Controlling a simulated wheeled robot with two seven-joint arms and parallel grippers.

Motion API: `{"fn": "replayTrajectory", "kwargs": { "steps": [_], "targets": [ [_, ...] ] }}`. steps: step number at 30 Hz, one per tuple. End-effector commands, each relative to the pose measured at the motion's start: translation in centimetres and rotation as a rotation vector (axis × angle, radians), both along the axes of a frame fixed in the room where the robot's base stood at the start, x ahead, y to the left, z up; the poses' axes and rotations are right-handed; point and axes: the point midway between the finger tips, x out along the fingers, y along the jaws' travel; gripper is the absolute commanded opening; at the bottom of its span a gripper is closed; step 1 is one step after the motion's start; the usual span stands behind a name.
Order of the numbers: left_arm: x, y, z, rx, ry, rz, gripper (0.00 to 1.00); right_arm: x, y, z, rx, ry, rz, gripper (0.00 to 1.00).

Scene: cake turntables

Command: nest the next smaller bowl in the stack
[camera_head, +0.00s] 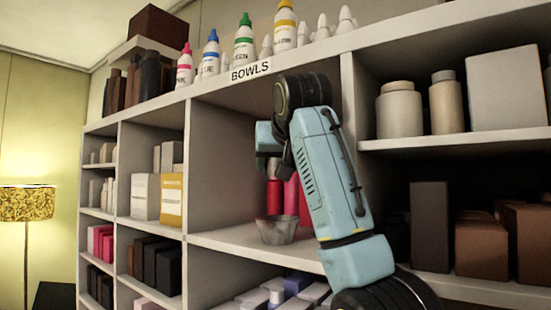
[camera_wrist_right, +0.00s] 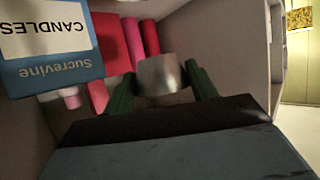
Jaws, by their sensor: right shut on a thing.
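A grey bowl (camera_head: 278,231) stands upright on the shelf floor under the BOWLS label (camera_head: 250,71) in the head view. My right arm crosses in front of that compartment and hides much of it. In the right wrist view my right gripper (camera_wrist_right: 160,72) has its two green fingers on either side of a grey, bowl-like thing (camera_wrist_right: 158,79) and is shut on it. I cannot tell whether this is the same bowl as in the head view. The right fingertips are not clear in the head view. My left gripper is not in view.
Red and pink cylinders (camera_head: 273,196) stand behind the bowl; the wrist view shows them too (camera_wrist_right: 133,42). A box marked CANDLES (camera_wrist_right: 50,45) is close by at the upper left there. The compartment's left wall (camera_head: 214,165) is bare. Bottles (camera_head: 243,40) stand on the top board.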

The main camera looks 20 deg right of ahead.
Motion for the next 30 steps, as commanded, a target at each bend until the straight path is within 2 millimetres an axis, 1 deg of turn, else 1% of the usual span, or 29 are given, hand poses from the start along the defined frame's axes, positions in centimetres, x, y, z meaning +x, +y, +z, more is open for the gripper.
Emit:
{"fn": "replayTrajectory", "kwargs": {
  "steps": [12,18,24,30],
  "targets": [
    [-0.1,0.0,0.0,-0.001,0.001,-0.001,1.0,0.1,0.1,-4.7,0.0,0.001,0.002,0.34],
    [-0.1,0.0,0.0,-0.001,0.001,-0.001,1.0,0.1,0.0,-6.8,0.0,0.001,0.002,0.34],
    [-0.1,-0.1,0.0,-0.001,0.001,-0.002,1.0,0.0,0.1,-7.9,0.0,-0.001,0.002,0.34],
    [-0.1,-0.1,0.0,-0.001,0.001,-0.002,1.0,0.0,0.1,-8.1,0.0,-0.002,0.002,0.34]
  ]
}}
